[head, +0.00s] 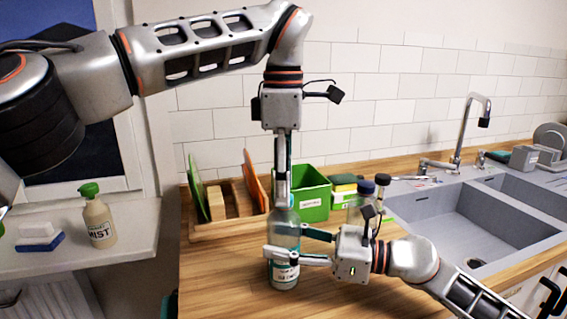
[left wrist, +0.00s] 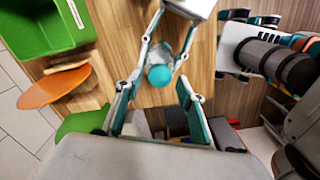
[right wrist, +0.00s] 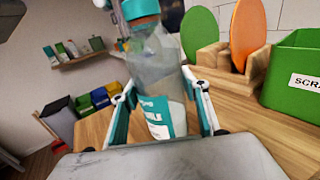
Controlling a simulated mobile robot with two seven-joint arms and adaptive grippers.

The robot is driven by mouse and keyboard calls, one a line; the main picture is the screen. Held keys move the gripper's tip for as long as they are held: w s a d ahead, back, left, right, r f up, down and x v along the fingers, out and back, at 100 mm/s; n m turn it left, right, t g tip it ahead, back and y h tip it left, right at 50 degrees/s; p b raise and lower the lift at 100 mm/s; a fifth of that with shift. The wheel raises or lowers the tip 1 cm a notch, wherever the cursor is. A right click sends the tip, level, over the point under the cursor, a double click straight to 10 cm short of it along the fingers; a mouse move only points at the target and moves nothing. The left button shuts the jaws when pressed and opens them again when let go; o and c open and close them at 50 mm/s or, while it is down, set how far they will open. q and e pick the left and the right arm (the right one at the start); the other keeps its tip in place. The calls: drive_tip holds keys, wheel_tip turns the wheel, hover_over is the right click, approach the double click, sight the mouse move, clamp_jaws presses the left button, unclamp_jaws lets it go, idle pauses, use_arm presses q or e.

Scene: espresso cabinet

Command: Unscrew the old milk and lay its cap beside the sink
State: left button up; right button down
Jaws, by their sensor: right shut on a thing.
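The milk bottle (head: 285,222) is clear with a teal and white label and stands upright on the wooden counter. Its teal cap (left wrist: 160,76) is on the neck; it also shows at the top of the right wrist view (right wrist: 140,9). My right gripper (head: 285,245) is shut around the bottle body from the right. My left gripper (head: 283,196) points down over the bottle top, and its fingers hide the cap in the head view. In the left wrist view the left fingers are spread, one on each side of the cap, with gaps. The sink (head: 450,212) is at the right.
A wooden rack with boards (head: 230,230) and a green bin (head: 312,197) stand behind the bottle. The counter front-left of the bottle (head: 225,270) is clear. A tap (head: 470,125) rises behind the sink.

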sight(283, 226)
use_arm(q)
drive_tip(key=shift+f, duration=1.25)
clamp_jaws()
drive_tip(key=n, duration=0.6)
drive_tip(key=shift+n, duration=0.3)
drive_tip(key=shift+r, duration=0.1)
drive_tip(key=shift+o, duration=0.4)
unclamp_jaws()
